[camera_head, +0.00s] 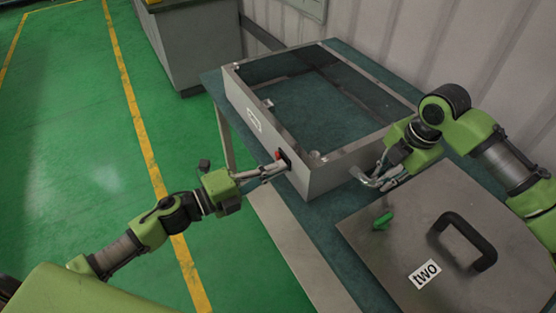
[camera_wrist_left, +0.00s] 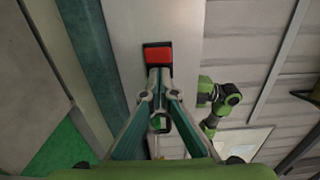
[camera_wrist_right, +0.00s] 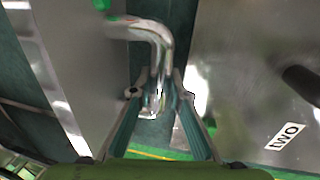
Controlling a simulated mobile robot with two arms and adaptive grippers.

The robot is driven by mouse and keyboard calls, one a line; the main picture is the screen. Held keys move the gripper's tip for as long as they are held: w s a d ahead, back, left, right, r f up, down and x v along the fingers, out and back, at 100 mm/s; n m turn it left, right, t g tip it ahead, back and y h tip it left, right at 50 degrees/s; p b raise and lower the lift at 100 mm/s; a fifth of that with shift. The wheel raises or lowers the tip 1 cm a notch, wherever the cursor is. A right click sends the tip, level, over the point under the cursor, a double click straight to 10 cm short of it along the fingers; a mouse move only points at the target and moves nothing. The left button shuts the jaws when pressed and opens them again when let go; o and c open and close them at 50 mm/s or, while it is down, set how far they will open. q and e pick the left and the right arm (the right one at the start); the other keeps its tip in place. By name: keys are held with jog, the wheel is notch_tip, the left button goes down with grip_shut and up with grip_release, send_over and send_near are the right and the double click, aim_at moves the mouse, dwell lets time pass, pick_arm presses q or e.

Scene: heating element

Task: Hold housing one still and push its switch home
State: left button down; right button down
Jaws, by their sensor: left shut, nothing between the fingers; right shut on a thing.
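Housing one (camera_head: 316,179) is an open, grey, box-like metal frame on the table. Its red switch (camera_head: 278,155) sits in a black surround at the near end of its left wall; the switch (camera_wrist_left: 158,55) also shows in the left wrist view. My left gripper (camera_head: 284,166) is shut and empty, its tips at the switch's lower edge; I cannot tell whether they touch. My right gripper (camera_head: 368,181) is shut on a bent shiny metal bar (camera_wrist_right: 158,45) beside the housing's near right wall. The bar appears to come out of that wall.
A grey panel marked "two" (camera_head: 408,230) with a black handle (camera_head: 466,241) and a green piece (camera_head: 382,221) lies close on the right. The teal table (camera_head: 326,214) shows between them. A grey cabinet (camera_head: 198,45) stands behind; green floor (camera_head: 70,120) is clear at left.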

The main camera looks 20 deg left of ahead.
pick_arm(q)
jog(key=v, duration=0.7)
jog(key=shift+s+a, duration=0.25)
jog(key=shift+s, duration=0.05)
pick_arm(e)
jog(key=shift+a, duration=0.1)
pick_arm(q)
jog(key=shift+r, duration=0.1)
pick_arm(e)
jog(key=c, duration=1.8)
grip_release()
jog(key=shift+c, duration=0.2)
